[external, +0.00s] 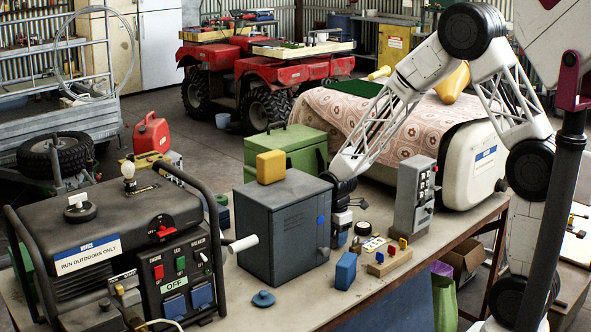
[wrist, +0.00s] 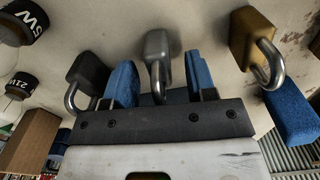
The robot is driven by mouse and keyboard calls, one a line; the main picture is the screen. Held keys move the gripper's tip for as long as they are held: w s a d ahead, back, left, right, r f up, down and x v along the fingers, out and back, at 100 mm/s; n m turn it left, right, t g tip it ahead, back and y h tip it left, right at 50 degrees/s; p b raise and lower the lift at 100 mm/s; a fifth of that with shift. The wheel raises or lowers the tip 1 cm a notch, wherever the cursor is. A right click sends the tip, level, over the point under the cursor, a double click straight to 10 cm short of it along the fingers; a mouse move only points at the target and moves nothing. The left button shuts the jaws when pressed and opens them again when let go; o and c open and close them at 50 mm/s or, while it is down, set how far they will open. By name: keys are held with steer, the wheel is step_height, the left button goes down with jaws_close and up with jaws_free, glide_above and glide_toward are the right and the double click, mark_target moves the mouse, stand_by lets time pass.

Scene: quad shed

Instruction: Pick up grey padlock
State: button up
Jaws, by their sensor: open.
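The grey padlock (wrist: 158,45) is in the wrist view, with its metal shackle pointing toward my gripper. My gripper (wrist: 160,85) is open, with one blue finger on each side of the shackle. The padlock's body is beyond the fingertips, and I cannot tell whether the fingers touch it. A black padlock (wrist: 88,70) is just left of the left finger, and a brass padlock (wrist: 255,45) is to the right. In the external view my gripper (external: 340,238) points down at the bench beside the dark grey cabinet; I cannot make out the grey padlock there.
The dark grey cabinet (external: 285,225) stands close to the left of my gripper, and a grey switch box (external: 413,195) to the right. A blue block (external: 345,271) and a wooden board with coloured pieces (external: 390,262) lie in front. The front right bench top (external: 450,232) is bare.

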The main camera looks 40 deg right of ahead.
steer(key=shift+f, duration=0.15)
stand_by(0.4)
jaws_close()
stand_by(0.4)
steer(key=shift+r, duration=5)
